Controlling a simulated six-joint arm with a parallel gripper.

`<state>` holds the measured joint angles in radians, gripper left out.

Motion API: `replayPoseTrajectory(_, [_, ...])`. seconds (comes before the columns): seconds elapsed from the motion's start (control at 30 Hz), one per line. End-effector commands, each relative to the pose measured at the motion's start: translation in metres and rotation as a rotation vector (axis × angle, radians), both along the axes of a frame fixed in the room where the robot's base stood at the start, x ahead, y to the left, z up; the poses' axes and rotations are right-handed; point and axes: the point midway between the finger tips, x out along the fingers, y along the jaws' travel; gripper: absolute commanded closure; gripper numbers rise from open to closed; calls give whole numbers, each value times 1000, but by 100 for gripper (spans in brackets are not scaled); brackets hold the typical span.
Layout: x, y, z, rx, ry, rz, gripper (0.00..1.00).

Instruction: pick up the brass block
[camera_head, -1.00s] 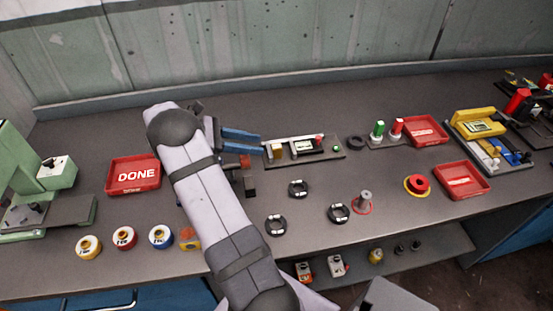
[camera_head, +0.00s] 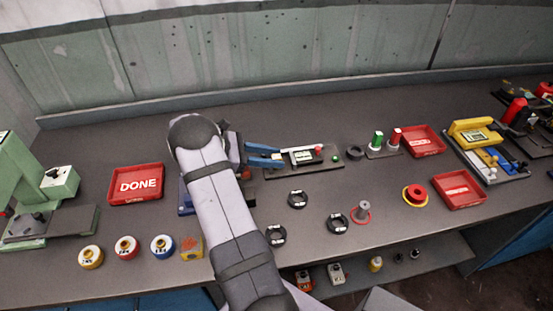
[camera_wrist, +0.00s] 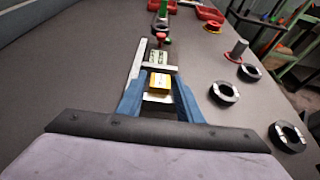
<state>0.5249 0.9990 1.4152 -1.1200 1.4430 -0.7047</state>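A small yellow block with a reddish patch, which looks like the brass block (camera_wrist: 159,83), lies between my blue fingers in the wrist view, at the near end of a fixture. I cannot make it out in the head view. My gripper (camera_head: 277,155) points right along the bench, its fingertips at the fixture's left end. In the wrist view my gripper (camera_wrist: 161,84) has its fingers apart, one on each side of the block. A slim gap seems to show beside the block; contact is hard to tell.
The fixture (camera_head: 328,165) carries a small display and a red knob. Black rings (camera_head: 297,200) and a grey post (camera_head: 362,210) stand in front. A red DONE tray (camera_head: 137,198) and a yellow-orange block (camera_head: 191,247) are at left. Bare bench lies behind.

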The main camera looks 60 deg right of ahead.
Motion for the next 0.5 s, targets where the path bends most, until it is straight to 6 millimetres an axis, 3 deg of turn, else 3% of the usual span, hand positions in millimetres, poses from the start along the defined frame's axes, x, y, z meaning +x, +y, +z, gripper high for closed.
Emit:
replayPoseTrajectory(0.37, [-6, -6, -4, 0, 0, 0, 67])
replayPoseTrajectory(0.5, [-6, -6, -4, 0, 0, 0, 100])
